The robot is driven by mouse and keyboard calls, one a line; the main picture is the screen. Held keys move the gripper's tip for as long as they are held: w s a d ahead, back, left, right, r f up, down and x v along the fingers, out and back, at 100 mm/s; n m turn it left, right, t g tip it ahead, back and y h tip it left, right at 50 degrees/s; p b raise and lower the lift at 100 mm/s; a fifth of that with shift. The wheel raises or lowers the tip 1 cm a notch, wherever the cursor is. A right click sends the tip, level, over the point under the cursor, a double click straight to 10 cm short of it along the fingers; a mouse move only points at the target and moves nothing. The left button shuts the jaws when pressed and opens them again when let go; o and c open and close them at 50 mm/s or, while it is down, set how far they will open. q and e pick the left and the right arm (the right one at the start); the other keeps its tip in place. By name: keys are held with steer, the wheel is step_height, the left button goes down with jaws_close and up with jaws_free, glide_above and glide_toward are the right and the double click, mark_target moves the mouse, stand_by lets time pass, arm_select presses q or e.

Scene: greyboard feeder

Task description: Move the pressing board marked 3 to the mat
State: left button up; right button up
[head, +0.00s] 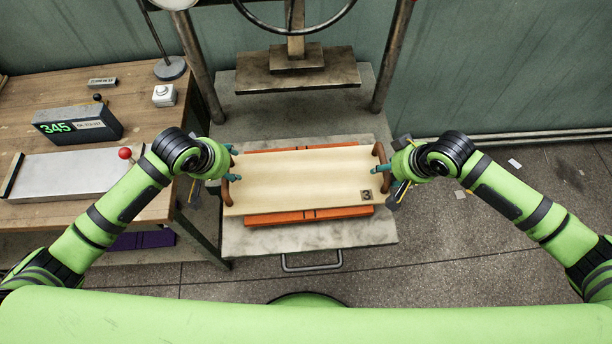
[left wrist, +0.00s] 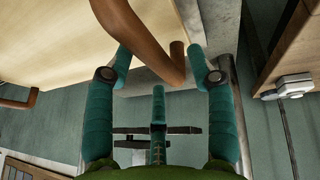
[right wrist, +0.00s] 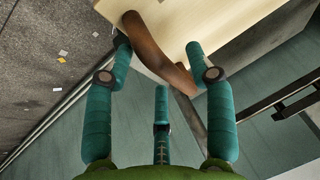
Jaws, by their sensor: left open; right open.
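The pale wooden pressing board marked 3 (head: 300,178) lies across an orange piece (head: 265,219) on the press's grey bed. It has a brown handle at each end. My left gripper (head: 233,164) is open at the left handle (head: 226,191), which passes between its fingers in the left wrist view (left wrist: 150,40). My right gripper (head: 383,168) is open at the right handle (head: 379,153), which passes between its fingers in the right wrist view (right wrist: 160,50). I cannot tell whether the fingers touch the handles. I cannot make out a mat.
The press (head: 300,66) with its raised plate stands behind the board, between two posts. On the left, a wooden bench (head: 45,220) holds a metal plate (head: 75,177), a display reading 345 (head: 78,125) and a lamp base (head: 170,68).

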arm_select(q)
steer(key=shift+w+a+f, duration=0.1)
steer(key=shift+w+f, duration=0.3)
steer(key=shift+f, duration=0.15)
arm_select(e)
steer(key=shift+w+a+f, duration=0.25)
steer(key=shift+w+f, duration=0.1)
steer(key=shift+f, duration=0.2)
arm_select(q)
steer(key=shift+s, duration=0.1)
arm_select(e)
steer(key=shift+s, duration=0.1)
arm_select(q)
jaws_close()
arm_select(e)
jaws_close()
arm_select(q)
steer(key=shift+r, duration=0.2)
arm_select(e)
steer(key=shift+r, duration=0.2)
